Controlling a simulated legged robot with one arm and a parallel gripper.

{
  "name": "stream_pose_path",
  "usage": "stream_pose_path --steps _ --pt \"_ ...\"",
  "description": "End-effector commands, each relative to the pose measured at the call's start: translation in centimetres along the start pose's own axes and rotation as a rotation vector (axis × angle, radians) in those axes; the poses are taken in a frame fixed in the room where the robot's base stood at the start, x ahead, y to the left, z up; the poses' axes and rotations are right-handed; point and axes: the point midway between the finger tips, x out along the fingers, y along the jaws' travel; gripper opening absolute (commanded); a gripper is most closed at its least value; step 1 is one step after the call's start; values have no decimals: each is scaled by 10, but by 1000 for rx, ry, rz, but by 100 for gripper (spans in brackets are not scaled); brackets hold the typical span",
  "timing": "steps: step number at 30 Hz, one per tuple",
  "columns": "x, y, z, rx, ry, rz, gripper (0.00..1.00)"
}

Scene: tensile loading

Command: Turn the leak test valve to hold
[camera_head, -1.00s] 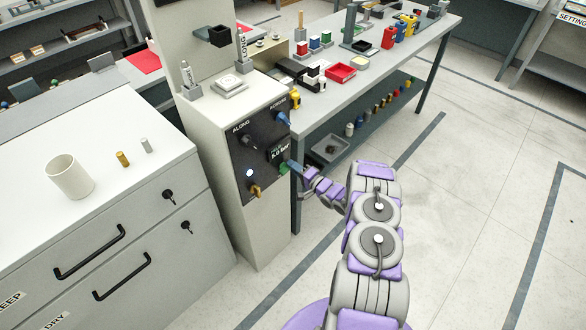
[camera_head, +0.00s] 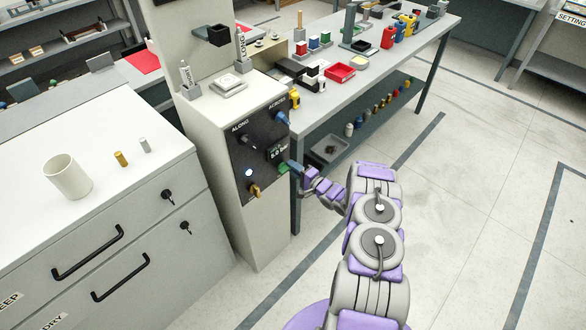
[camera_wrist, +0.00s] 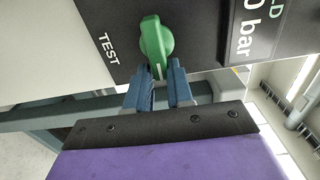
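The leak test valve is a green knob (camera_wrist: 155,44) with a white line on its narrow end, set on a dark panel in the wrist view. TEST is printed left of it; a label ending in LD lies to the right. The white-marked end points down the picture, toward my gripper (camera_wrist: 160,78). The two blue-grey fingertips flank that narrow end closely; whether both press on it is unclear. In the head view, the knob is largely hidden at the lower right of the panel (camera_head: 247,163), where my gripper (camera_head: 293,167) reaches it from the right.
A display reading bar (camera_head: 277,152) sits just above the knob, with a blue knob (camera_head: 282,118) higher up. A brass-coloured knob (camera_head: 254,190) is at lower left. The workbench (camera_head: 400,62) stands close behind my gripper. Open floor (camera_head: 470,200) lies to the right.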

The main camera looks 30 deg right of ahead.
Motion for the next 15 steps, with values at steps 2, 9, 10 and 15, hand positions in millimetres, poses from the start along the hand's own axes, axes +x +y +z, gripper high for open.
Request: stream_pose_path --steps 2,9,10,15 --pt "-1 1 -1 0 2 1 28" --pt "-1 -1 1 -1 -2 -2 43" --pt "-1 -1 2 -2 -2 -2 43" --pt "-2 -2 3 -3 -3 -1 43"
